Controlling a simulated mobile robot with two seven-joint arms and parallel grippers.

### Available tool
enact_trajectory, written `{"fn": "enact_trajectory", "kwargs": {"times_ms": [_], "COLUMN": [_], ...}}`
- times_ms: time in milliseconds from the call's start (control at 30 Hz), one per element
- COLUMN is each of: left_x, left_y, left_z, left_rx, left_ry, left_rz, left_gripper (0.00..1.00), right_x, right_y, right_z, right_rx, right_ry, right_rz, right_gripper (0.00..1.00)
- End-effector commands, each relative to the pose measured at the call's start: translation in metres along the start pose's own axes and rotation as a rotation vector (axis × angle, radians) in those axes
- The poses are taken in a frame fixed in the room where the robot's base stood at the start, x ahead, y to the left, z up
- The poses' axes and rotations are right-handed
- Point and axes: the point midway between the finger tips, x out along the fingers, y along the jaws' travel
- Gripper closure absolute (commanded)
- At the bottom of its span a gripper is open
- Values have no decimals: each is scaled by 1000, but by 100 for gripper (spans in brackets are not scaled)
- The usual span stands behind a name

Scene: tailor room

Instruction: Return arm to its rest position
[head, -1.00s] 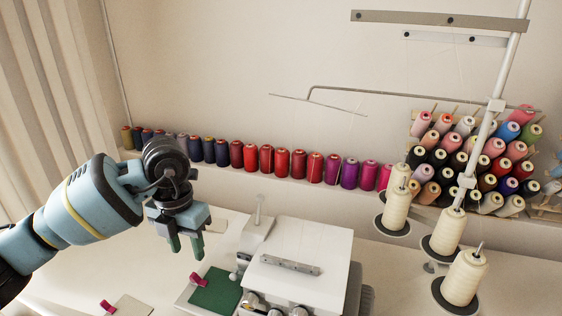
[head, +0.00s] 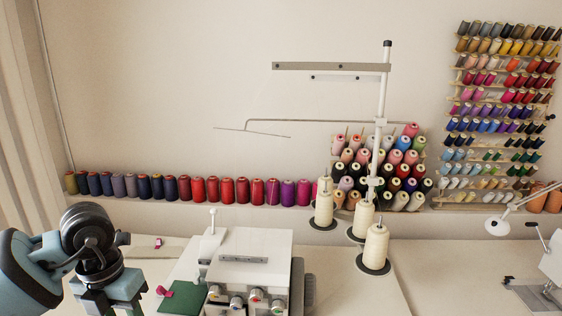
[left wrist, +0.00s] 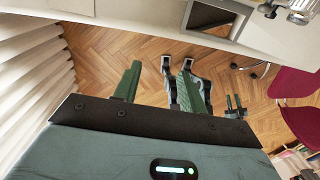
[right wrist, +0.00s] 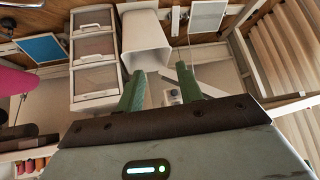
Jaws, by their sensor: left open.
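My left gripper (head: 115,308) is at the lower left of the head view, over the table (head: 345,290), and its fingertips are cut off by the bottom edge. In the left wrist view my left gripper (left wrist: 158,75) has its two green fingers apart with nothing between them, with the wooden floor beyond. My right arm is not in the head view.
A white sewing machine (head: 250,245) stands right of my left gripper, with a green cloth (head: 184,298) beside it. Cream thread cones (head: 375,248) stand on its right. Coloured spools (head: 228,190) line the back ledge. A lamp (head: 497,226) stands at far right.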

Motion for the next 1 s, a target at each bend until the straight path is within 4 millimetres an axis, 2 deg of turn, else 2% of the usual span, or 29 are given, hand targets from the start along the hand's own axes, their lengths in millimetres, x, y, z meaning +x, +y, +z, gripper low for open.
{"fn": "enact_trajectory", "kwargs": {"times_ms": [33,100,333,467,600,700,800,900,1000], "left_x": [13,24,54,60,52,41,32,28,34], "left_y": [-16,-37,-114,-168,-216,-238,-248,-246,-235], "left_z": [-5,-10,-35,-56,-74,-80,-80,-75,-69], "left_rx": [30,63,139,137,55,-56,-210,-408,-644], "left_ry": [20,35,87,115,130,128,115,94,66], "left_rz": [-61,-149,-508,-797,-1135,-1358,-1562,-1734,-1868], "left_gripper": [58,58,58,58,58,58,58,58,58], "right_x": [-1,-2,-2,-3,-5,-7,-9,-11,-12], "right_y": [0,0,1,2,2,2,2,3,4], "right_z": [-2,-3,-13,-18,-19,-18,-18,-20,-24], "right_rx": [-1,0,-3,-4,-5,-7,-9,-11,-14], "right_ry": [4,4,24,33,32,28,28,31,39], "right_rz": [0,0,2,3,4,4,5,5,6], "right_gripper": [64,64,64,64,64,64,64,64,64]}}
